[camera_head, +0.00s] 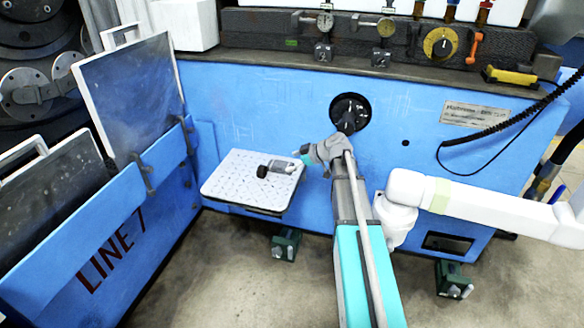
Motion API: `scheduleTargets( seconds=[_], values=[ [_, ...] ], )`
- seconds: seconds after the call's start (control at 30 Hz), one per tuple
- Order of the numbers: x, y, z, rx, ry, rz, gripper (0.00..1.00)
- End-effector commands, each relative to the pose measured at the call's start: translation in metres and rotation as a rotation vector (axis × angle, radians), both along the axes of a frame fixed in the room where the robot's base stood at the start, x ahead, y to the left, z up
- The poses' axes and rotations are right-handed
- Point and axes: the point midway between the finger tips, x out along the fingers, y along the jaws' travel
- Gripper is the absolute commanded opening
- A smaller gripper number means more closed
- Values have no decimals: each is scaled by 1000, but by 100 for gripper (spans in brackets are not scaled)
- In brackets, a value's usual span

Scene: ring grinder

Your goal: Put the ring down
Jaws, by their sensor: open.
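A small silvery round piece (286,166) shows there and may be the ring. I cannot tell whether it touches the tray or the jaws.
Blue LINE 7 panel (110,235) and framed plates (132,95) stand left. Gauges (323,52) line the ledge above.

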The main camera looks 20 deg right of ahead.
Motion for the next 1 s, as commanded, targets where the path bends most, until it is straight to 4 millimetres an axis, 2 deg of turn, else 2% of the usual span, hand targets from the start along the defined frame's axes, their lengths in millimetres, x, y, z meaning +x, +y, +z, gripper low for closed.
scheduleTargets(
  seconds=[0.17, 0.37, 0.7, 1.0],
  values=[
    [-6, 7, -3, -1, 32, -3, 100],
    [-30, 35, -17, -7, 170, -33, 100],
    [-115, 98, -57, -98, 597, -238, 100],
    [-193, 125, -79, -236, 871, -564, 100]
  ],
)
